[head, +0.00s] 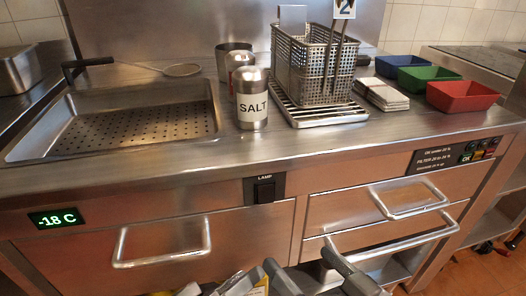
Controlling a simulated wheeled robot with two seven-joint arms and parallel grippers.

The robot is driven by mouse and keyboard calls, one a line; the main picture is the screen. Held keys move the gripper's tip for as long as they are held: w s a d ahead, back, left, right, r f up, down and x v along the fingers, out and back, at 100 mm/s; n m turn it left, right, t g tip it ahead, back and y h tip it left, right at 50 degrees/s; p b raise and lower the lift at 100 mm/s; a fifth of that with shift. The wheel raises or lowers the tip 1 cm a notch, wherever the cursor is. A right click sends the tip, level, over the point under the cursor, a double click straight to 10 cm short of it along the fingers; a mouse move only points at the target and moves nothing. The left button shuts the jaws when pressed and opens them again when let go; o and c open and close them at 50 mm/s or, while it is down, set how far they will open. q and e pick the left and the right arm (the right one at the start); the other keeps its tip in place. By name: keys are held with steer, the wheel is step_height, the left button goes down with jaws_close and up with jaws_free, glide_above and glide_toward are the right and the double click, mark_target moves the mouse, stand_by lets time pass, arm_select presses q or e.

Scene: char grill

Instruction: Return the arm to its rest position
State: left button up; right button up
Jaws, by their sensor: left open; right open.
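My grippers show only in part at the bottom edge of the head view. Most of both arms is below the picture.
The steel counter (330,150) holds a perforated basin (140,125), a salt shaker (252,100), a wire basket (312,70) on a rack, and blue, green and red trays (463,95). Drawer handles (160,258) jut out from the front. Its front middle is clear.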

arm_select(q)
step_height(320, 180, down, 13)
steer(key=a+m+t+y+b, duration=0.2)
steer(key=a+m+b, duration=0.15)
steer(key=b, duration=1.05)
arm_select(e)
step_height(320, 180, down, 17)
arm_select(q)
steer(key=s+a+r+g+y+p, duration=0.1)
steer(key=a+r+y+p, duration=0.2)
steer(key=p, duration=1.1)
steer(key=s+a+r+m+g+y+p, duration=0.1)
steer(key=a+r+g+y+p, duration=0.1)
steer(key=r+p, duration=0.6)
steer(key=a+y+p, duration=0.1)
steer(key=p, duration=0.6)
steer(key=shift+s+a+g, duration=0.15)
steer(key=shift+a+g, duration=0.1)
steer(key=shift+g, duration=0.05)
arm_select(e)
steer(key=s+d+r+g+h, duration=0.2)
steer(key=d+r+h, duration=0.3)
steer(key=r, duration=0.5)
steer(key=shift+s+d+r+n+g, duration=0.3)
steer(key=shift+d+g, duration=0.3)
steer(key=shift+d, duration=0.5)
